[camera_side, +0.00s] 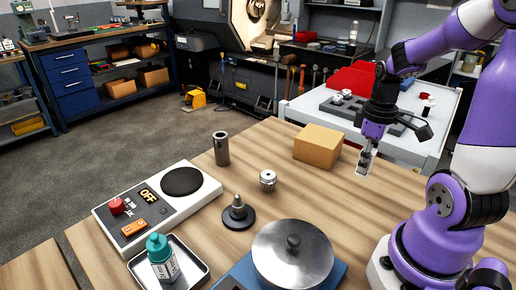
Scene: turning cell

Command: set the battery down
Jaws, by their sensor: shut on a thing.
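My gripper (365,164) hangs in the air at the right, pointing down, beyond the right end of the cardboard box. It is shut on the battery, which is mostly hidden by the fingers, so its shape and colour are not clear. The wooden table (340,205) lies below the gripper, and a gap shows between the fingertips and the tabletop.
A cardboard box (317,147) stands left of my gripper. Further left are a dark cylinder (221,149), a small metal part (268,180), a pointed tool on a round base (238,212) and a white control panel (175,205). A steel pan (292,262) is in front.

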